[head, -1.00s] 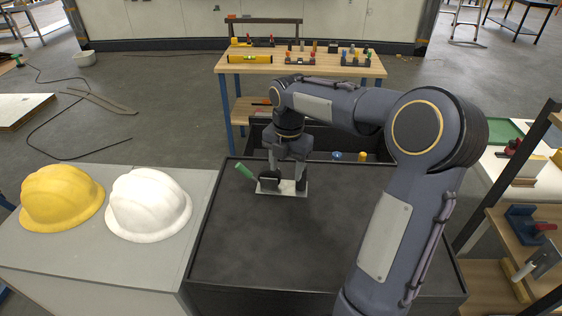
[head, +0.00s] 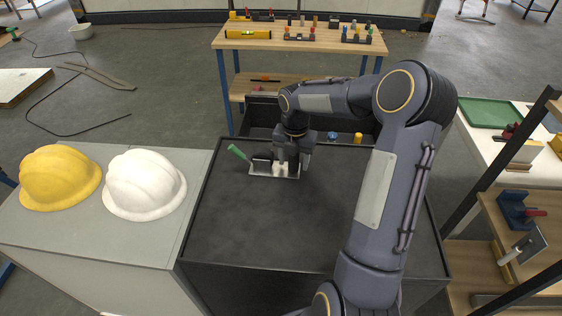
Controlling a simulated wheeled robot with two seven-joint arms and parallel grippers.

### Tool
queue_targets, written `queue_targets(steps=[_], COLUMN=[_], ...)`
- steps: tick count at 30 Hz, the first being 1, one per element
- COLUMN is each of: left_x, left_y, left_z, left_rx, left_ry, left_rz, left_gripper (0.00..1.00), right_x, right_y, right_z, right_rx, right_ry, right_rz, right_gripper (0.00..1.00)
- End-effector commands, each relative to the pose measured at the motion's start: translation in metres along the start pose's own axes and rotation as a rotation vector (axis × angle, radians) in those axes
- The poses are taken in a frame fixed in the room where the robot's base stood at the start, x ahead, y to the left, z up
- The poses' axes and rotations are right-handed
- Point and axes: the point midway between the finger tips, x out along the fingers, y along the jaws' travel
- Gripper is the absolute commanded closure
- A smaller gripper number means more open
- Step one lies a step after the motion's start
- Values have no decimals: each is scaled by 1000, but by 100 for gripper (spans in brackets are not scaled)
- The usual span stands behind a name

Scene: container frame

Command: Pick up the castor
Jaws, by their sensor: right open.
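A small dark block-like part (head: 262,160), which may be the castor, stands at a flat silver plate (head: 289,174) near the back of the black-topped cabinet (head: 300,225). A green handle (head: 238,152) sticks up at the plate's left end. I cannot tell which of these parts are joined, and small pale parts show on the plate. My right gripper (head: 294,160) points down just behind and over the plate's right part. It is open, and its fingers hide some of what lies there. I cannot tell whether it touches anything. My left gripper is not in view.
A yellow helmet (head: 60,178) and a white helmet (head: 145,185) sit on the grey cabinet at left. A dark open bin (head: 262,113) stands behind the black top. A wooden workbench (head: 300,40) is farther back. Shelves (head: 500,215) stand at right. The front of the black top is clear.

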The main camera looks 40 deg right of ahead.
Motion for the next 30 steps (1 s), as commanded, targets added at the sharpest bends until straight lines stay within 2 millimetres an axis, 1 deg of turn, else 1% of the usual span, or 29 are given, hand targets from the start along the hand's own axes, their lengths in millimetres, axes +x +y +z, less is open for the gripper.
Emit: queue_targets(steps=[3, 15, 26, 30], left_x=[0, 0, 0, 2], left_y=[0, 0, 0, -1], left_z=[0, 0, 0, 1], left_rx=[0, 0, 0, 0], left_ry=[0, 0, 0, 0], left_rz=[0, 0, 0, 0], left_gripper=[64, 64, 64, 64], right_x=[0, 0, -2, -6], right_y=[0, 0, 1, 1], right_z=[0, 0, 0, 0], right_rx=[0, 1, 1, 1], right_ry=[0, 1, -2, -2], right_rz=[0, 0, 2, 3], right_gripper=[47, 100, 100, 100])
